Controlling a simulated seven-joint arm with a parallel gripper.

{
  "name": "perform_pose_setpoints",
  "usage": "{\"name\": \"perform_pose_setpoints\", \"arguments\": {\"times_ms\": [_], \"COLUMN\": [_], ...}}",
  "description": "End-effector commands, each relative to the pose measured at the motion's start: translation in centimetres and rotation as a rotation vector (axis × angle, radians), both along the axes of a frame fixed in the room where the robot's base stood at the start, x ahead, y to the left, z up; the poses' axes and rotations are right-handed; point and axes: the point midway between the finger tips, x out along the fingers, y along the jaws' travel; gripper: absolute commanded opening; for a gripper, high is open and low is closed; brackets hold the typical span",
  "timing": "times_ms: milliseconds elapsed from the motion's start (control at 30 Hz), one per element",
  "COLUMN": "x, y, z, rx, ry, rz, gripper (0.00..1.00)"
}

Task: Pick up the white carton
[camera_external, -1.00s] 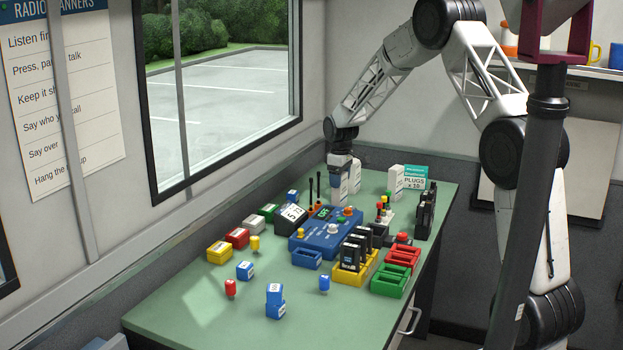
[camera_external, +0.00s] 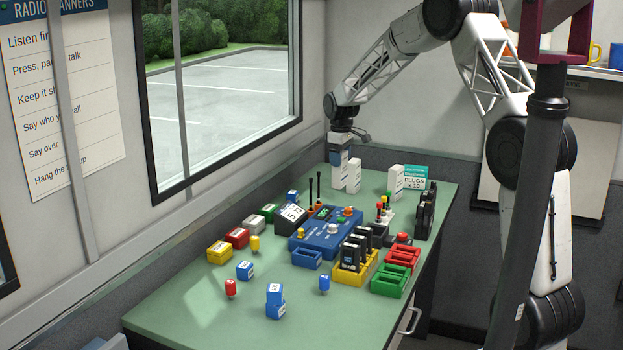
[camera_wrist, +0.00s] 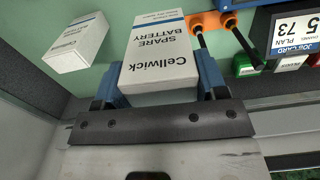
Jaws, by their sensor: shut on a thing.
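A white carton lettered "Cellwick spare battery" (camera_wrist: 158,62) with a blue stripe is between the two blue fingers of my gripper (camera_wrist: 158,85) in the wrist view. My gripper (camera_external: 340,158) is shut on it. In the external view the held carton (camera_external: 336,181) hangs upright under the fingers, at the far end of the green bench, and appears a little above the top. A second, similar white carton (camera_external: 353,176) stands just right of it; it also shows in the wrist view (camera_wrist: 78,44), apart from the held one. A third white carton (camera_external: 396,183) stands further right.
A teal-and-white "Plugs" box (camera_external: 414,178) stands beside the third carton. A blue console (camera_external: 326,240), radios in a yellow tray (camera_external: 370,270) and black antennas (camera_external: 314,187) are nearer. The window wall runs close along the left.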

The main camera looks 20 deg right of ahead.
Motion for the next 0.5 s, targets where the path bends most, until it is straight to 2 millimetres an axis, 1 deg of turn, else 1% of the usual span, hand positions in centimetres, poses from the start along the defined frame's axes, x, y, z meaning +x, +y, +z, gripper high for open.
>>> {"name": "perform_pose_setpoints", "arguments": {"times_ms": [33,100,200,500], "x": [0.0,0.0,0.0,0.0], "y": [0.0,0.0,0.0,0.0], "z": [0.7,1.4,2.0,2.4], "rx": [0.001,0.001,0.0,-0.001], "ry": [-0.002,-0.001,0.0,0.001], "rz": [0.0,0.0,0.0,0.0], "gripper": [0.39,0.39,0.39,0.39]}}
